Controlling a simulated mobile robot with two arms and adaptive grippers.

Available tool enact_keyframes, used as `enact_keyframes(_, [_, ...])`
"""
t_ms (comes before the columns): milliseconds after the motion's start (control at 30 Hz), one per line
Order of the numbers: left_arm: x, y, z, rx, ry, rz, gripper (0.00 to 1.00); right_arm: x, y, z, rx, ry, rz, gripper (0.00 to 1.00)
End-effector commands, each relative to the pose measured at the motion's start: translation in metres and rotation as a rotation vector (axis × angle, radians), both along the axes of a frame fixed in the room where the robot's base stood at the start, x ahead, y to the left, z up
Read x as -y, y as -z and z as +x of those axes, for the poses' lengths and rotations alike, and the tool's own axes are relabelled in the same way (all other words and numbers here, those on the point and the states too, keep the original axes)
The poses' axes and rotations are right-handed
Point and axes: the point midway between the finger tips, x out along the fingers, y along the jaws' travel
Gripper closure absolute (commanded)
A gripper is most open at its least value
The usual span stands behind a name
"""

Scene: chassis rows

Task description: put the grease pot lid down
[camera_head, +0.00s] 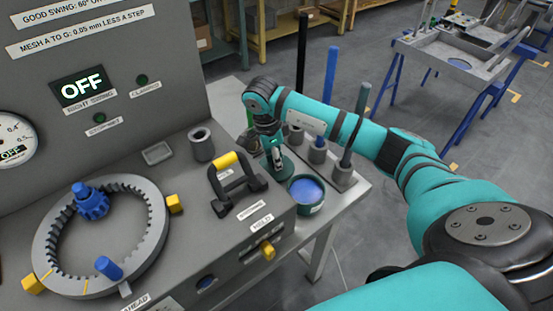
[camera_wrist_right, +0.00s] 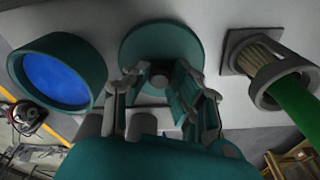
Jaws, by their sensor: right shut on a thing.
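The grease pot (camera_head: 305,196) is a round teal pot, open at the top, with blue grease inside. It stands near the bench's right edge and also shows at the left of the right wrist view (camera_wrist_right: 88,62). The grease pot lid (camera_wrist_right: 150,37) is a teal disc with a grey knob. My right gripper (camera_wrist_right: 160,88) is shut on the lid's knob. In the head view my right gripper (camera_head: 277,160) points down beside the pot, to its upper left. The lid is low over the bench top; I cannot tell whether it touches. My left gripper is out of view.
A grey holder with a green-handled brush (camera_wrist_right: 275,75) is close to the lid. Several upright rods in grey holders (camera_head: 343,174) stand behind the pot.

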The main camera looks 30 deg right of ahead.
Motion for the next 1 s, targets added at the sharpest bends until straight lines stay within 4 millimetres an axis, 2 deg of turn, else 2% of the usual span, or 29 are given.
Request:
enact_keyframes(133, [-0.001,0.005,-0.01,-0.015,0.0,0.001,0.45,0.0,0.005,0.0,0.001,0.0,0.0,1.0])
enact_keyframes(167, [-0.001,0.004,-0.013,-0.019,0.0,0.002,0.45,0.0,0.003,0.0,0.001,0.0,0.0,0.72])
enact_keyframes(300, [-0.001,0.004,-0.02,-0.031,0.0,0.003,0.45,0.0,0.003,0.0,0.0,0.0,0.0,0.54])
enact_keyframes(567, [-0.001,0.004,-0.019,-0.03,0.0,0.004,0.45,0.0,0.002,0.0,0.0,0.0,0.0,0.53])
enact_keyframes(667, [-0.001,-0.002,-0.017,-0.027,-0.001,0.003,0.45,0.0,-0.004,0.0,0.0,0.0,0.0,0.53])
enact_keyframes(767, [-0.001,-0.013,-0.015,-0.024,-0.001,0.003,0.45,-0.002,-0.02,0.001,0.002,0.0,-0.001,0.53])
enact_keyframes(1000, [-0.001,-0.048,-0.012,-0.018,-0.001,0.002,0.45,-0.009,-0.074,0.004,0.002,0.0,0.0,0.53])
